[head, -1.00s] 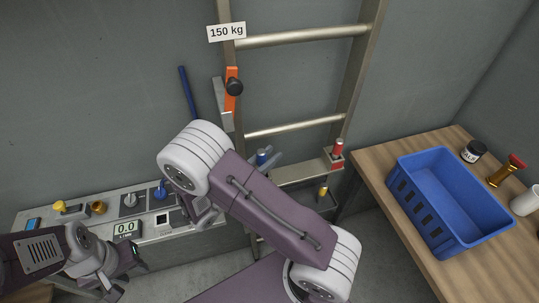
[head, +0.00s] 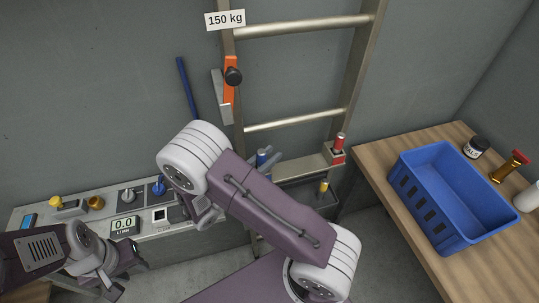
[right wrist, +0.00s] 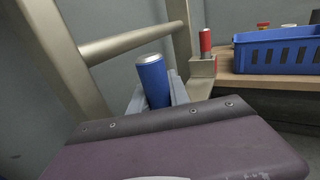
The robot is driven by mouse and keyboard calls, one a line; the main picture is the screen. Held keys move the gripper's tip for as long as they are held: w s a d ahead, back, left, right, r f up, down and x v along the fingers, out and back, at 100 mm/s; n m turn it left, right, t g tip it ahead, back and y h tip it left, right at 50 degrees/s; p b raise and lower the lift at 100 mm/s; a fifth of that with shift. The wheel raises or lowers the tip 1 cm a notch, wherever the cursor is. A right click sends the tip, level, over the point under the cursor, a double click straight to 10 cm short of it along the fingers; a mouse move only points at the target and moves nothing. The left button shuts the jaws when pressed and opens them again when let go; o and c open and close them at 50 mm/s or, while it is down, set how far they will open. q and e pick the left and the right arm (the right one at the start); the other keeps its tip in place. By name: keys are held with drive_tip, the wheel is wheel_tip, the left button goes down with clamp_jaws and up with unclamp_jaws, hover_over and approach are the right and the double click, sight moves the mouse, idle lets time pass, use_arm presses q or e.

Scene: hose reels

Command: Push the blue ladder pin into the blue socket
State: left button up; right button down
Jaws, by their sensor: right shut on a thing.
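The blue ladder pin (head: 262,158) stands between the fingers of my right gripper (head: 268,160), which is shut on it in front of the ladder. In the right wrist view the pin (right wrist: 153,80) is upright or slightly tilted, with its pale top showing and its lower end hidden behind my wrist. The blue socket cannot be made out; my right arm and gripper cover that area. My left gripper (head: 128,273) is low at the left, apart from the pin, its fingers seemingly spread and empty.
A red pin (head: 340,142) stands in a red socket on the ladder's right side. A yellow pin (head: 323,187) is below it. A blue crate (head: 470,243) sits on the wooden table at right. A bench with knobs and a display (head: 124,225) is at left.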

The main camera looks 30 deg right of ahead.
sight(259, 166)
drive_tip(key=shift+f, duration=0.3)
drive_tip(key=c, duration=1.1)
unclamp_jaws()
drive_tip(key=shift+c, duration=0.2)
drive_tip(key=b+v, duration=0.1)
drive_tip(key=v, duration=0.8)
drive_tip(key=shift+a, duration=0.1)
